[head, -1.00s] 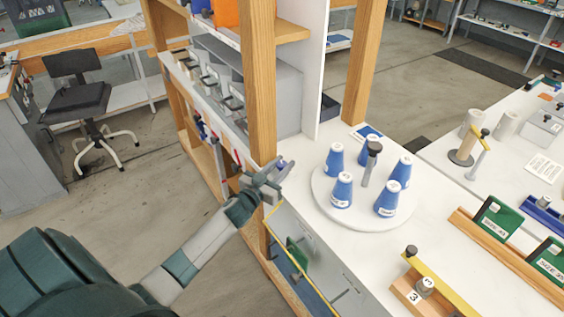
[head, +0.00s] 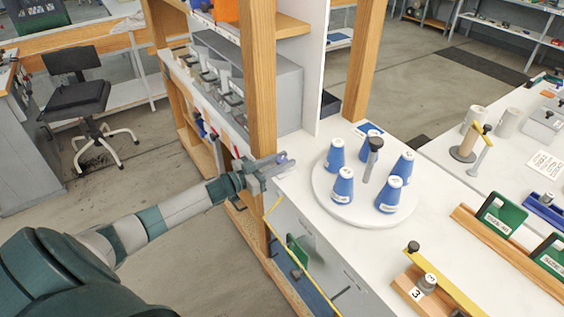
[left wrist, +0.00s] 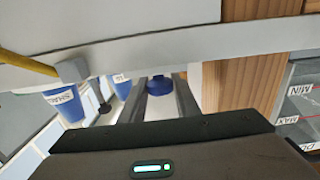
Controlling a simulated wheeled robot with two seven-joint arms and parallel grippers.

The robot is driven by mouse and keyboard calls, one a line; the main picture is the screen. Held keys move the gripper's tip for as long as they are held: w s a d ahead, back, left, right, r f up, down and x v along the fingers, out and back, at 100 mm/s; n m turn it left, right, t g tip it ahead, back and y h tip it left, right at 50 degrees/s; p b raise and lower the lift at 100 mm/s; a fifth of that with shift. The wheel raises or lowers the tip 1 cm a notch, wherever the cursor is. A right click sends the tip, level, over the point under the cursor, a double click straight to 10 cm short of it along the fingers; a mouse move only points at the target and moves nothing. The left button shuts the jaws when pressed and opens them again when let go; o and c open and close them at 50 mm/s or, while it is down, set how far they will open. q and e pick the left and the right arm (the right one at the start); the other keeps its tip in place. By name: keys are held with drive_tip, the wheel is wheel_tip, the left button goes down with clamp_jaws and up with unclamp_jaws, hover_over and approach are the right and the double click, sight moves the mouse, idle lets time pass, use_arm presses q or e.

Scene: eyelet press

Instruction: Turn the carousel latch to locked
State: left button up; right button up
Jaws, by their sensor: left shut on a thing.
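The carousel (head: 340,208) is a round white turntable on the white bench, with several blue cups (head: 343,186) around a grey centre post with a dark knob (head: 375,144). My left gripper (head: 280,162) is at the bench's left edge, beside the wooden post and left of the carousel. Its two grey fingers, also in the left wrist view (left wrist: 159,105), are shut on a small blue knob (left wrist: 158,86). This knob may be the carousel latch; its mark and lock position cannot be read. My right gripper is not in view.
A wooden post (head: 262,90) stands close behind my left gripper. A yellow-barred wooden fixture (head: 420,290) and green gauge blocks (head: 502,215) stand on the bench at the right.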

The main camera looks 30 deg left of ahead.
use_arm(q)
drive_tip(key=o, duration=1)
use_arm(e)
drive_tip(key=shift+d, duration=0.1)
use_arm(q)
drive_tip(key=shift+o, duration=0.2)
drive_tip(key=shift+v, duration=0.9)
drive_tip(key=b+v, duration=0.1)
drive_tip(key=v, duration=0.2)
drive_tip(key=shift+s+f, duration=0.15)
drive_tip(key=shift+s, duration=0.05)
drive_tip(key=b+v, duration=0.2)
drive_tip(key=v, duration=1)
drive_tip(key=shift+r, duration=0.2)
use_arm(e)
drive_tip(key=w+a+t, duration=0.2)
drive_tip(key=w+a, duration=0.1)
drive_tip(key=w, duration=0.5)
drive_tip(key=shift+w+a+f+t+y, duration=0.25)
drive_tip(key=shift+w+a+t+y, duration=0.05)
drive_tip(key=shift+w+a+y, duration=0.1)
use_arm(q)
drive_tip(key=shift+a, duration=0.15)
